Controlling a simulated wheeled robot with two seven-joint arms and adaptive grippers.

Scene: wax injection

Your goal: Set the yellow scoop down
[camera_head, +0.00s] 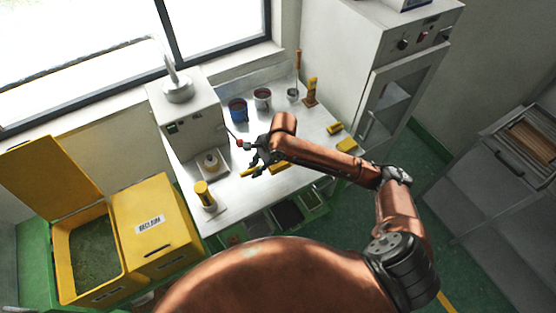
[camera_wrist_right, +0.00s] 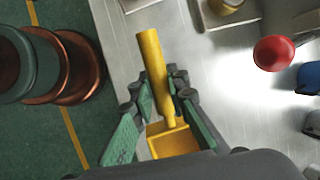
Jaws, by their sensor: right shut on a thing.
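My right gripper (camera_head: 259,157) is over the steel bench (camera_head: 225,205), in front of the white machine. In the right wrist view my right gripper (camera_wrist_right: 160,92) is shut on the yellow scoop (camera_wrist_right: 152,65). The handle extends up the picture past the fingers, and the square yellow cup (camera_wrist_right: 174,143) is near the palm. In the head view the yellow scoop (camera_head: 249,172) shows in part below the gripper, low over the bench top. I cannot tell whether it touches the bench. My left gripper is not in view.
The machine (camera_head: 186,122) has a red knob (camera_wrist_right: 273,53) close to my gripper. Blue (camera_head: 238,110) and grey (camera_head: 262,98) cups stand behind. A yellow-topped bottle (camera_head: 204,196) is at the left front. Yellow blocks (camera_head: 346,145) lie at the right. Bare bench lies near the front edge.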

